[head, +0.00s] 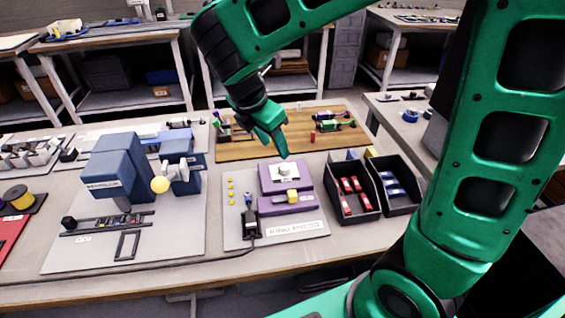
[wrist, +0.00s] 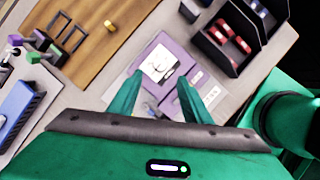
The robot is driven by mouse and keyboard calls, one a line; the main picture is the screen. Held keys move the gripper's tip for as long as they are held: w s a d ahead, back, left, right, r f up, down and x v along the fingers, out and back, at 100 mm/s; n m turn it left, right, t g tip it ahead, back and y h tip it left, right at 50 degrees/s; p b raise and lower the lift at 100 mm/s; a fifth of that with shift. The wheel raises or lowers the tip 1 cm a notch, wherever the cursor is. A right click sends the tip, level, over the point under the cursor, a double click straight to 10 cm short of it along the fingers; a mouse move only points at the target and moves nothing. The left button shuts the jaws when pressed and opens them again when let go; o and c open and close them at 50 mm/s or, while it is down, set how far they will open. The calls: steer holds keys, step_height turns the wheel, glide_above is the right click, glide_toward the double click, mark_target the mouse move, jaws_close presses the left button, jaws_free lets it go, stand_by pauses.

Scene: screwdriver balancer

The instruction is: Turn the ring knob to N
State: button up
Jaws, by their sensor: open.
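A purple fixture (head: 272,186) stands on a light grey board. On it is a white square plate with a pale round knob (head: 286,171) on top. The plate and knob also show in the wrist view (wrist: 158,62), between and just beyond the fingertips. Any ring on the knob and the N mark are too small to read. My gripper (head: 280,150) is open and empty, pointing down above the far side of the purple fixture. The fingers (wrist: 160,77) seem apart from the knob.
Black bins (head: 368,212) with red and blue parts stand right of the fixture. A blue machine (head: 108,165) with a yellow ball stands left. A wooden board (head: 240,151) with tools lies behind. A black cabled device (head: 251,228) sits at the board's front left.

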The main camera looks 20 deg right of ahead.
mark_target(285, 166)
steer(key=x, duration=1)
steer(key=shift+d+f, duration=0.1)
steer(key=shift+f, duration=0.1)
steer(key=shift+c, duration=0.2)
steer(key=c, duration=1)
steer(key=shift+d, duration=0.15)
